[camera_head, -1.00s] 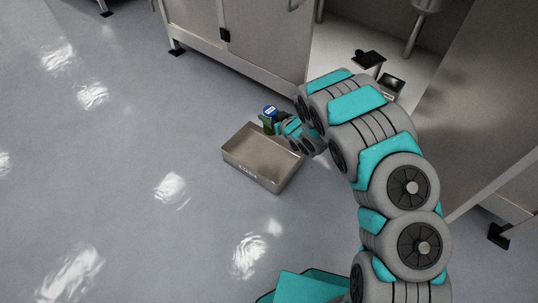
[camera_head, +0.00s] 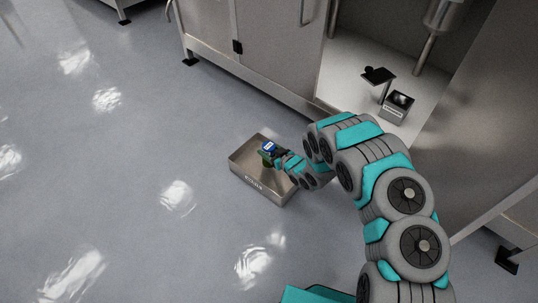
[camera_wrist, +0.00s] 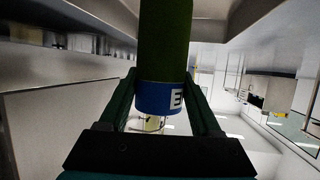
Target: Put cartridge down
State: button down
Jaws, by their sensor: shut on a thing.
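The cartridge is a green cylinder with a blue end. In the head view the cartridge (camera_head: 267,147) is over the open metal bin (camera_head: 262,184) on the floor, and I cannot tell whether it touches the bin. In the wrist view the cartridge (camera_wrist: 165,45) stands upright in the picture, with a blue band and a white label at its lower end. My gripper (camera_wrist: 163,92) has one finger on each side of it and is shut on it. In the head view my gripper (camera_head: 275,156) is small and partly hidden by the cartridge and my wrist.
A steel cabinet (camera_head: 270,45) stands behind the bin. To the right, an open bay holds a small black-topped stand (camera_head: 378,76) and a small labelled box (camera_head: 397,105). The grey floor (camera_head: 120,180) left of the bin is clear.

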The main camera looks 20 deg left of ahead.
jog(key=shift+f, duration=1.35)
jog(key=shift+f, duration=0.1)
jog(key=shift+c, duration=0.4)
grip_release()
jog(key=shift+d+r, duration=0.1)
jog(key=shift+r, duration=0.1)
jog(key=v, duration=1.1)
jog(key=shift+s+d, duration=0.3)
jog(key=shift+r, duration=0.1)
